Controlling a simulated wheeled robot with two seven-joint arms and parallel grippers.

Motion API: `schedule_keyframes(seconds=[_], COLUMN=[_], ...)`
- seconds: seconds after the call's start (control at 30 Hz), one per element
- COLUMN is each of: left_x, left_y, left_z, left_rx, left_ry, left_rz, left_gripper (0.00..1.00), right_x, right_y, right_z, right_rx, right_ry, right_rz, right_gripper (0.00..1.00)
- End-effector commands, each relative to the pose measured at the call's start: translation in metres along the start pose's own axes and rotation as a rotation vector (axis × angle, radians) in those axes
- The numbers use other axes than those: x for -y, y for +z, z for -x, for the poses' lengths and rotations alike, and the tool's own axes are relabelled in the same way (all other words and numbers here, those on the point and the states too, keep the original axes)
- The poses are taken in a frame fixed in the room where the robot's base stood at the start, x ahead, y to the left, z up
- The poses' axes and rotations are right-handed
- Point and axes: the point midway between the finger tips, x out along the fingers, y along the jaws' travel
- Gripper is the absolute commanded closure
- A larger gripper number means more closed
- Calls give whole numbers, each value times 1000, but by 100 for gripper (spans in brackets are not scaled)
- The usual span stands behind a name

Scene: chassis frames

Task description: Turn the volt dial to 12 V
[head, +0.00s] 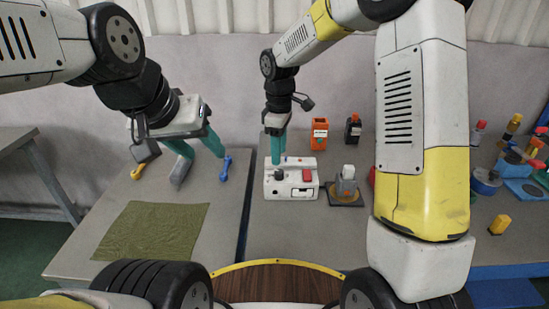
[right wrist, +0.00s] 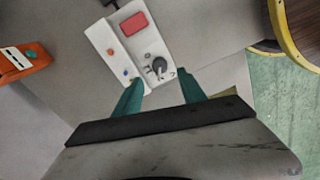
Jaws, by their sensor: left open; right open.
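The volt dial is a dark round knob (head: 278,174) on a white box (head: 290,190) standing on the right-hand table. In the right wrist view the dial (right wrist: 159,66) has small marks around it, too small to read, so its setting cannot be told. The box also bears a red rectangle (right wrist: 132,24) and small coloured spots. My right gripper (head: 277,160) is open above the box. In its wrist view the open fingers (right wrist: 162,82) point toward the dial, one on either side, apparently apart from it. My left gripper (head: 205,155) is open and empty above the left table.
Orange (head: 319,134) and black (head: 353,130) containers stand behind. A green cloth (head: 150,230), a grey block (head: 181,172) and a blue tool (head: 225,168) lie on the left table. My right arm hides part of the right table.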

Motion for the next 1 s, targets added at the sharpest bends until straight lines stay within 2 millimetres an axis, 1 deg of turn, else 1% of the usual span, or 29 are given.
schedule_keyframes(seconds=[0.03, 0.2, 0.33, 0.5, 0.73, 0.77, 0.8, 0.87, 0.9, 1.0], left_x=[0, 0, 0, 0, 0, 0, 0, 0, 0, 0], left_y=[0, 0, 0, 0, 0, 0, 0, 0, 0, 0], left_z=[0, 0, 0, 0, 0, 0, 0, 0, 0, 0], left_rx=[0, 0, 0, 0, 0, 0, 0, 0, 0, 0], left_ry=[0, 0, 0, 0, 0, 0, 0, 0, 0, 0], left_rz=[0, 0, 0, 0, 0, 0, 0, 0, 0, 0], left_gripper=[52, 52, 52, 52, 52, 52, 52, 52, 52, 52], right_x=[1, 1, 1, 1, 0, 0, 0, 0, 0, 0], right_y=[0, 0, 0, 0, 0, 0, 0, 0, 0, 0], right_z=[-9, -37, -54, -63, -64, -64, -64, -64, -64, -64], right_rx=[2, 1, 2, 0, -1, -1, -1, -1, -1, -1], right_ry=[-3, -3, -2, 0, 0, 0, 0, 0, 0, 0], right_rz=[0, 0, -1, -2, -3, -3, -3, -3, -3, -3], right_gripper=[52, 52, 52, 52, 52, 54, 62, 73, 81, 100])
